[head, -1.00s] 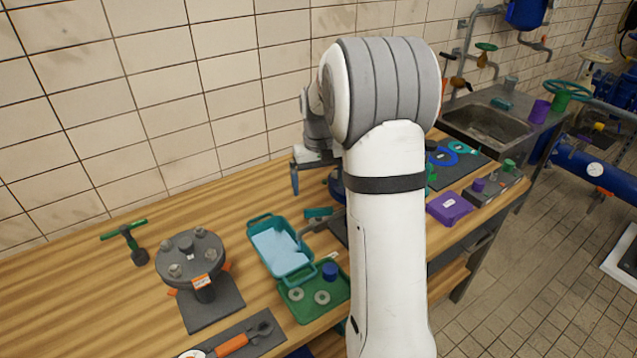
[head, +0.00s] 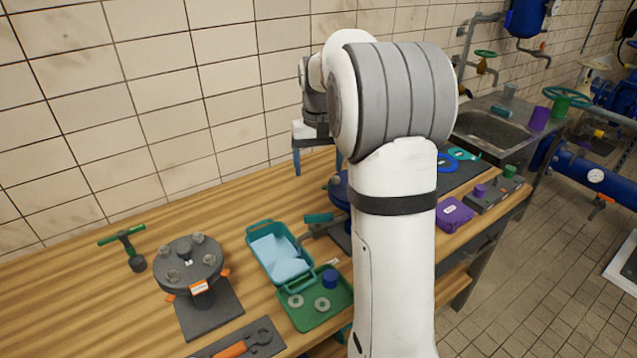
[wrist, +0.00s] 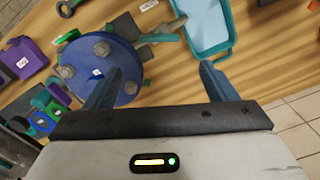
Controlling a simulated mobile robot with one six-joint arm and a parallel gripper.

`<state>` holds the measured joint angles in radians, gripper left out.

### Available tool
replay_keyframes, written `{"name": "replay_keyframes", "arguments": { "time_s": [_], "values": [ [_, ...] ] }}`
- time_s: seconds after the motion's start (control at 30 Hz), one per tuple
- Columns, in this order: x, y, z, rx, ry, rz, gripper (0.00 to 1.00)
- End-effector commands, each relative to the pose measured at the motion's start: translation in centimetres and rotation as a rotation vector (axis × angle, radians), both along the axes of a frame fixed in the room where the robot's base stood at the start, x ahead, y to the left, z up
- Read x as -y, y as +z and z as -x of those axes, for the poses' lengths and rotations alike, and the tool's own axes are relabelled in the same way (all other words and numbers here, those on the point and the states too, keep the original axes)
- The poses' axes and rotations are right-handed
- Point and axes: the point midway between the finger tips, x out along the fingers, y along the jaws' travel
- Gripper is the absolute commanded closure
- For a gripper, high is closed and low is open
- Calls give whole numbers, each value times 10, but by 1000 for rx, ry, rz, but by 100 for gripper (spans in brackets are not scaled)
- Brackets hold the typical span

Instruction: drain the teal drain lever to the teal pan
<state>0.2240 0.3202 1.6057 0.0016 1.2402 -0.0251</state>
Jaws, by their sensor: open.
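The teal drain lever (head: 318,218) sits on a grey spout at the blue flanged body (head: 338,188), which my arm partly hides in the head view. The lever also shows in the wrist view (wrist: 160,38), beside the blue flange (wrist: 97,72). The teal pan (head: 262,268) stands on the bench left of the lever, with a pale blue surface inside; its rim shows in the wrist view (wrist: 232,28). My gripper (head: 318,164) is open and empty above the bench. In the wrist view my gripper (wrist: 160,80) has its left finger overlapping the flange edge; neither finger visibly holds the lever.
A green tray (head: 335,306) with rings and a blue cap lies before the pan. A dark flange (head: 188,262) and a green T-handle tool (head: 128,245) stand left. A purple box (head: 453,213) lies right. The tiled wall (head: 180,110) is behind the bench.

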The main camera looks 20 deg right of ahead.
Motion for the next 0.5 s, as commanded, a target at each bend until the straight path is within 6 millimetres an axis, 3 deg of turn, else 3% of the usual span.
{"name": "replay_keyframes", "arguments": {
  "time_s": [0.5],
  "values": [
    [2, -58, -5, 8, -1183, 23, 64]
  ]
}}
